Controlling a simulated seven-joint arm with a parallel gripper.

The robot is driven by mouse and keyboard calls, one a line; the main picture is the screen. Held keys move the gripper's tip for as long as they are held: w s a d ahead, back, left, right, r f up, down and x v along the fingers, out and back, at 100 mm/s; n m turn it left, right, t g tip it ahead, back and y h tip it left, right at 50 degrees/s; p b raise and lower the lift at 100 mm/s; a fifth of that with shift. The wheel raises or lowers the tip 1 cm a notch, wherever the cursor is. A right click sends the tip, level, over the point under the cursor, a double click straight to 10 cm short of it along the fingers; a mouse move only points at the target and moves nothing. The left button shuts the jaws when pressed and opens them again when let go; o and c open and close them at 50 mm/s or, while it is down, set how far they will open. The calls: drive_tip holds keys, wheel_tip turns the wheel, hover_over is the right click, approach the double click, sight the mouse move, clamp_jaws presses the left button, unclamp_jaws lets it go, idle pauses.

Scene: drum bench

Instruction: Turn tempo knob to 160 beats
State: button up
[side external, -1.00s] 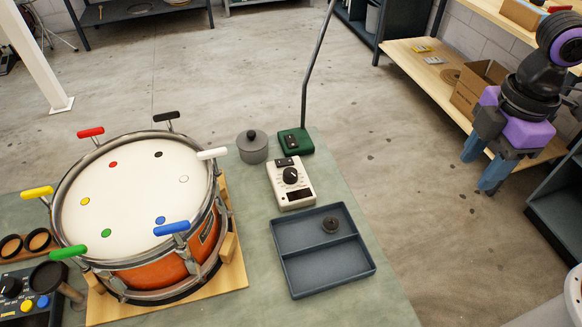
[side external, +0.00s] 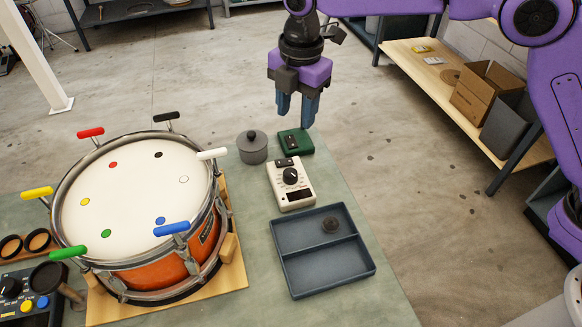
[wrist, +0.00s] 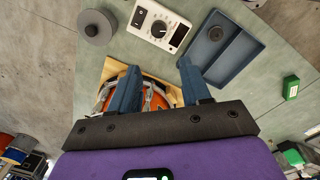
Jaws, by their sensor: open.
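The tempo knob (side external: 290,176) is a black dial on a small white box (side external: 297,197) with a dark display at its front and a black switch at its back. The box lies on the bench right of the drum; the knob's setting is too small to read. The knob also shows in the wrist view (wrist: 159,29), beyond my fingers near the top. My gripper (side external: 297,118) is open and empty, pointing down, above and behind the box, well apart from it. Its two blue fingers show in the wrist view (wrist: 160,85) with the drum between them.
A grey lidded pot (side external: 252,150) and a green box (side external: 296,142) stand behind the white box. A blue two-compartment tray (side external: 310,279) with a dark round piece (side external: 331,225) lies in front. The drum (side external: 130,195) with coloured handles stands left. The bench's right edge is close.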

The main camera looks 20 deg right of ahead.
sight(291, 173)
drive_tip(key=f, duration=1.1)
drive_tip(key=w+f, duration=0.1)
drive_tip(key=f, duration=0.5)
drive_tip(key=shift+a+f, duration=0.25)
drive_tip(key=shift+a, duration=0.15)
drive_tip(key=c, duration=0.8)
